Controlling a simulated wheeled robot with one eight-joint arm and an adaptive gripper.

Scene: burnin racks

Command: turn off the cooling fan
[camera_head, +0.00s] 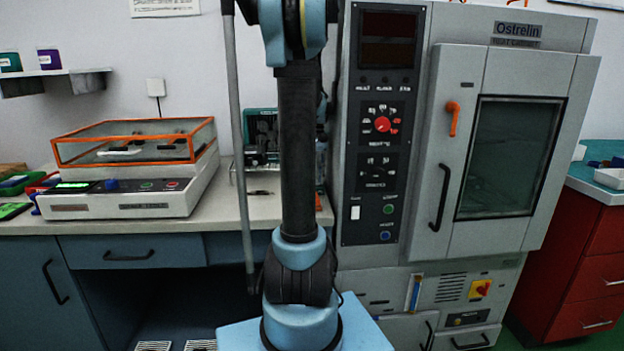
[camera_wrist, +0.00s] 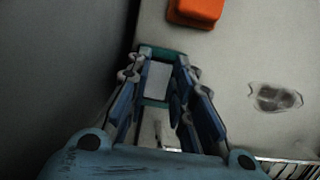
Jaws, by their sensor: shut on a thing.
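I cannot make out a fan by itself in the head view. The grey Ostrelin heat cabinet (camera_head: 410,250) stands right of my arm. Its dark control panel has a red knob (camera_head: 383,124), a lower black dial (camera_head: 377,171), a white switch (camera_head: 355,212), a green button (camera_head: 389,209) and a blue button (camera_head: 385,236). A red-and-yellow switch (camera_head: 480,289) sits low on the cabinet beside vent slots. In the wrist view my gripper (camera_wrist: 158,62) is shut on a small pale piece with teal edges (camera_wrist: 157,80); its identity is unclear. My gripper is not visible in the head view.
A bench tester with an orange-framed lid (camera_head: 130,150) and a teal case (camera_head: 262,125) stand on the left counter. Red drawers (camera_head: 590,260) stand at right. The wrist view shows an orange block (camera_wrist: 195,10) and a wire rack (camera_wrist: 288,169).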

